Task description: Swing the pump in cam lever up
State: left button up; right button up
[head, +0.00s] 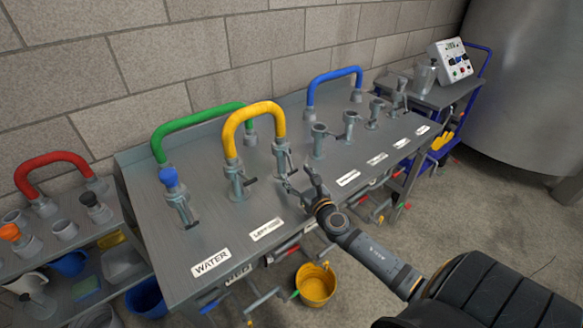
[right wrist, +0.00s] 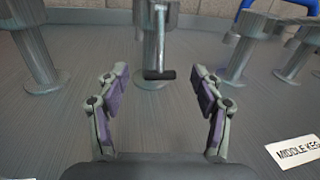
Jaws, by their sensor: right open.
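A grey coupling post (head: 281,158) stands on the metal bench under the right end of the yellow hose. In the right wrist view, a cam lever with a black grip (right wrist: 160,74) hangs down in front of a post (right wrist: 152,45). No label naming it as pump in is readable. My right gripper (head: 300,180) is open in front of the posts. In the right wrist view its purple-padded fingers (right wrist: 159,73) appear on either side of the lever grip, with clear gaps; contact is not visible. My left gripper is not in view.
The yellow hose (head: 250,110), green hose (head: 195,123) and blue hose (head: 333,74) arch over the bench (head: 205,225). Other posts flank the lever closely. A red hose (head: 48,158) is on the left rack. A yellow bucket (head: 316,287) stands on the floor.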

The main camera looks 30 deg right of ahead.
aim_at(293, 171)
jog(key=w, duration=0.2)
jog(key=shift+w+d+r, duration=0.1)
jog(key=shift+w+d, duration=0.05)
jog(key=shift+w, duration=0.6)
jog(key=shift+c, duration=0.7)
jog(key=c, duration=1.2)
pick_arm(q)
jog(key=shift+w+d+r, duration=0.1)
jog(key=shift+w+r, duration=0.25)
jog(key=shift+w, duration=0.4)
pick_arm(e)
grip_shut()
